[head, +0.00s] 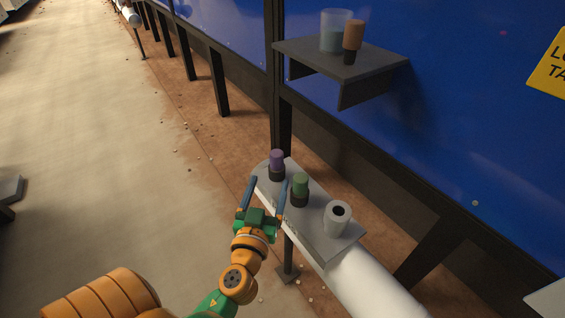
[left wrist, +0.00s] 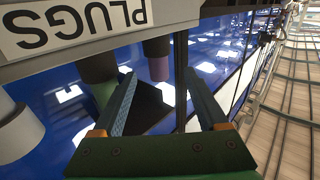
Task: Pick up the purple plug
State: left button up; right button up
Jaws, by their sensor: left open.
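The purple plug (head: 277,159) stands upright in a dark base at the far end of a small grey shelf (head: 318,243). In the left wrist view the purple plug (left wrist: 159,68) appears upside down between the fingertips. My left gripper (head: 268,181) is open and empty, its two blue-grey fingers pointing toward the purple plug from the near side. I cannot tell whether the fingertips reach around it. The green plug (head: 300,184) stands beside the right finger; it also shows in the left wrist view (left wrist: 104,94). My right gripper is not in view.
A white hollow cylinder (head: 336,222) stands at the shelf's near end. A sign reading PLUGS (left wrist: 75,22) is on the shelf's edge. A dark wall shelf (head: 365,68) holds a clear cup (head: 334,30) and an orange-brown plug (head: 353,35). The floor to the left is open.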

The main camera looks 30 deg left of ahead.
aim_at(279, 154)
pick_arm(q)
jog(key=p+x, duration=0.1)
jog(key=x, duration=1)
jog(key=shift+w+r+p, duration=0.25)
jog(key=shift+p, duration=0.15)
jog(key=shift+d, duration=0.1)
grip_shut()
pick_arm(e)
jog(key=shift+s+d+r, duration=0.25)
jog(key=shift+s+d, duration=0.15)
jog(key=shift+s, duration=0.1)
jog(key=shift+s+d+r, duration=0.2)
jog(key=shift+s+d, duration=0.15)
jog(key=shift+s, duration=0.1)
